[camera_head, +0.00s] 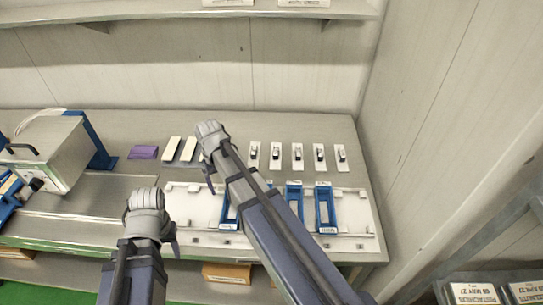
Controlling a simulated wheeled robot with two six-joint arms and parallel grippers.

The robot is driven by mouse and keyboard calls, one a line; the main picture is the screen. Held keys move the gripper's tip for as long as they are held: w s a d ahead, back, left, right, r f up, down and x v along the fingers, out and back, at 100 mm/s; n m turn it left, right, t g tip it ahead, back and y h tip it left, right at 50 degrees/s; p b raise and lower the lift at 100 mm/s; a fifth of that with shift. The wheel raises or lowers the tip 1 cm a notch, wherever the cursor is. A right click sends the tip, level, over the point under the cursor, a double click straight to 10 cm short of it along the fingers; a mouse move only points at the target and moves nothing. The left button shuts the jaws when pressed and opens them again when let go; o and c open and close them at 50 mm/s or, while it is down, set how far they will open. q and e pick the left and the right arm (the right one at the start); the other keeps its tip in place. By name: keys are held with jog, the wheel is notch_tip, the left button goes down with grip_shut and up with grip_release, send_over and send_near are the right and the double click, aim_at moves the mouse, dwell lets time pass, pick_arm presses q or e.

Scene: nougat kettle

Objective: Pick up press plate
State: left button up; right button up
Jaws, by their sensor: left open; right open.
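Several small white plates with dark knobs stand in a row at the back right of the bench; they look like press plates, and one (297,156) is near the middle of the row. My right gripper (209,145) is open, to the left of this row and close to some plain pale bars (188,149). My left gripper (147,218) is open over the front of the bench, left of the white tray. Both grippers' fingertips are hard to make out. I see nothing held in either.
A white tray (352,207) holds blue frames (325,208); my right arm covers part of it. A purple block (143,152) lies left of the bars. A metal machine (48,150) with blue supports stands at left. A wall closes the right side.

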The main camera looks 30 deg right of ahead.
jog(key=w+d+m, duration=0.3)
jog(key=w+d, duration=0.6)
jog(key=d, duration=0.3)
jog(key=m, duration=0.3)
send_over(276, 151)
jog(key=shift+w+a+f+y, duration=0.1)
jog(key=shift+a+f+y, duration=0.15)
jog(key=shift+a+y, duration=0.1)
jog(key=shift+d, duration=0.45)
notch_tip(276, 151, down, 8)
jog(key=b, duration=0.8)
jog(key=shift+a, duration=0.1)
jog(key=shift+r, duration=0.1)
grip_shut()
